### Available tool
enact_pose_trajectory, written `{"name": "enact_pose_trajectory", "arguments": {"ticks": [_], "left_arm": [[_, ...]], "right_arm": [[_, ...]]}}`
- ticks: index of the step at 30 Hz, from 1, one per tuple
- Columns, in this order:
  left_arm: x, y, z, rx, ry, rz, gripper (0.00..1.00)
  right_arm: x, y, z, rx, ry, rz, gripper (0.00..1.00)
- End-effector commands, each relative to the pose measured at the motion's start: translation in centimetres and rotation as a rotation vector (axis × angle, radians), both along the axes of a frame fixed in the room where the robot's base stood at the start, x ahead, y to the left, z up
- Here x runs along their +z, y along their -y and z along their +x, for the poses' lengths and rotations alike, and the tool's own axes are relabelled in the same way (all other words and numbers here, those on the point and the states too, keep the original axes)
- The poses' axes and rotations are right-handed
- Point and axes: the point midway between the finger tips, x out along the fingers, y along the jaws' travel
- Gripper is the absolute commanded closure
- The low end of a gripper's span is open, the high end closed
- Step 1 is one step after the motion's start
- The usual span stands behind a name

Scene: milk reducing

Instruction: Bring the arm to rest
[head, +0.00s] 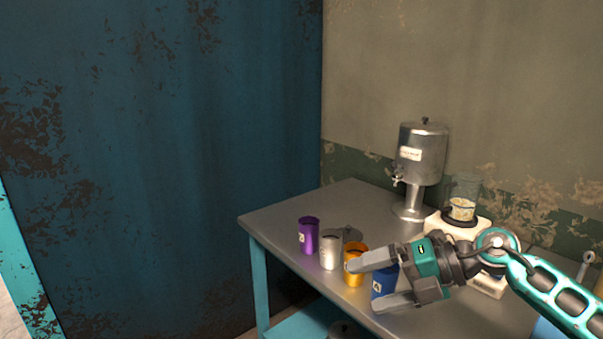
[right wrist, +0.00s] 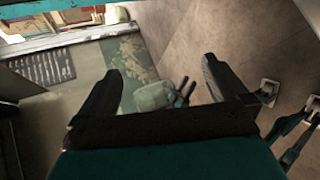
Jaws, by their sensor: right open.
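My right gripper (head: 362,283) is open and empty in the head view, its fingers pointing left in front of the cups on the metal table. In the right wrist view its two fingers (right wrist: 168,85) stand wide apart with nothing between them. My right arm comes in from the lower right. The gripper partly hides a blue cup (head: 378,287) and the edge of an orange cup (head: 354,254). Whether it touches either cup I cannot tell. My left gripper is not in view.
A purple cup (head: 309,236) and a silver cup (head: 330,250) stand left of the orange one on the table (head: 352,200). A metal dispenser (head: 421,165) stands at the back. A white appliance (head: 446,228) with a clear container (head: 463,200) is behind my wrist. The table's left end is clear.

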Motion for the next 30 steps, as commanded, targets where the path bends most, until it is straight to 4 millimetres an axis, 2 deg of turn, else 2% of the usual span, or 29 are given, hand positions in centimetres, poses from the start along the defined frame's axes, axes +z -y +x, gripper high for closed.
{"name": "enact_pose_trajectory", "arguments": {"ticks": [1,3,6,9,11,14,17,20,21,24,27,30], "left_arm": [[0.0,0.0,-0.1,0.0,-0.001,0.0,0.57],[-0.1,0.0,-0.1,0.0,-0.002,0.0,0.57],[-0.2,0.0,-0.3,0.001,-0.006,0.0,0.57],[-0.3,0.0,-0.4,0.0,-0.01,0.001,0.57],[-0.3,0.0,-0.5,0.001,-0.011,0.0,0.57],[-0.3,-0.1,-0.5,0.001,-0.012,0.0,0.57],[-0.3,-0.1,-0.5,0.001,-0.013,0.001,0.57],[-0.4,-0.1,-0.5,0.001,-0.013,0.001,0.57],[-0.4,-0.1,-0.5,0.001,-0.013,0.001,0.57],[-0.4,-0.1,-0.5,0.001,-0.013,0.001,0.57],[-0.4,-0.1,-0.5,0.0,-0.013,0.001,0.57],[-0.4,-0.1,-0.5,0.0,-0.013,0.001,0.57]], "right_arm": [[-0.6,-2.2,-1.2,-0.009,-0.033,0.135,0.0],[-0.6,-4.3,-2.1,-0.052,-0.071,0.315,0.0],[-0.7,-5.9,-3.0,-0.157,-0.146,0.556,0.0],[-1.4,-5.9,-3.4,-0.312,-0.243,0.769,0.0],[-2.4,-5.3,-3.6,-0.426,-0.31,0.879,0.0],[-5.1,-3.6,-4.1,-0.645,-0.439,1.031,0.0],[-9.2,-1.4,-5.4,-0.889,-0.585,1.138,0.0],[-14.1,0.8,-7.9,-1.148,-0.752,1.195,0.0],[-16.2,1.6,-9.3,-1.249,-0.819,1.204,0.0],[-20.7,3.1,-13.2,-1.47,-0.98,1.202,0.0],[-23.9,3.9,-16.7,-1.629,-1.105,1.177,0.0],[-25.6,4.1,-19.1,-1.719,-1.183,1.154,0.0]]}}
